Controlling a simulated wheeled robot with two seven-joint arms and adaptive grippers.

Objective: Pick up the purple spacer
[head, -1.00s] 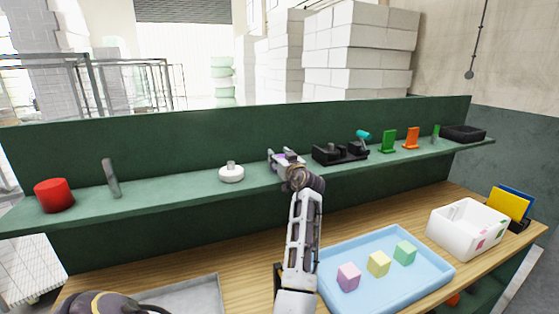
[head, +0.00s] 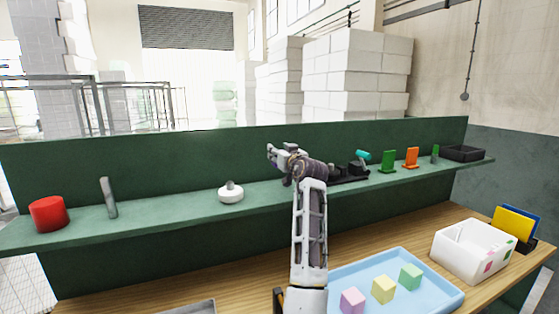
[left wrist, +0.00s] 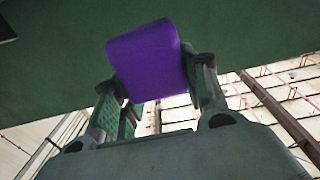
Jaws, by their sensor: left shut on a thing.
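The purple spacer (left wrist: 148,60) is a smooth block between the two fingers of my left gripper in the left wrist view. My left gripper (head: 277,156) is shut on it, with one finger pad at each side. In the head view the gripper is raised above the green shelf (head: 150,208), in front of the green back panel. I cannot make out the spacer in the head view, where the gripper hides it. My right gripper is not in view.
On the shelf are a red cylinder (head: 49,214), a grey post (head: 108,197), a white round piece (head: 231,192), and a black fixture (head: 349,172) partly behind my arm. Below, a blue tray (head: 440,296) holds coloured cubes, beside a white bin (head: 455,254).

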